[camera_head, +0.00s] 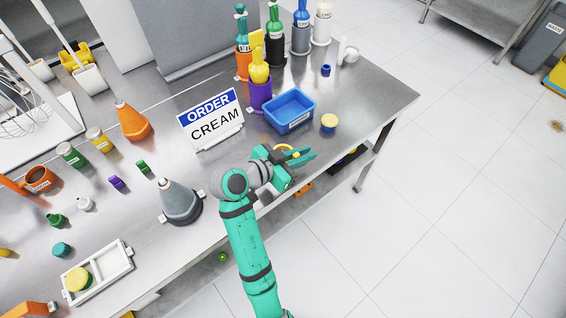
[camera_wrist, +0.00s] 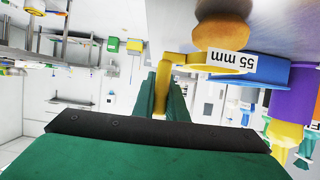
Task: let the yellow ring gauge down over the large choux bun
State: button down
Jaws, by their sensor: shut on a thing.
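The yellow ring gauge (camera_wrist: 215,62), with a white "55 mm" label, is held by its tab in my gripper (camera_wrist: 163,98). The ring also shows as a yellow arc (camera_head: 285,147) at my gripper (camera_head: 300,158) in the head view. The wrist view is upside down, with the table at the top. There the brown choux bun (camera_wrist: 222,33) is right beside the ring on the table side, overlapping its edge in the picture. I cannot tell whether the ring touches the bun. In the head view I cannot make out the bun under my gripper.
A blue tray (camera_head: 290,111) is just behind the gripper, with a small yellow-topped round thing (camera_head: 329,122) to its right. The order sign (camera_head: 212,118) and a grey cone-shaped bottle (camera_head: 180,203) stand to the left.

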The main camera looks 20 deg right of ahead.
jog(key=shift+f, duration=0.85)
dwell(0.7)
jog(key=shift+r, duration=0.1)
notch_tip(320, 180, up, 8)
dwell(1.6)
jog(key=shift+f, duration=0.2)
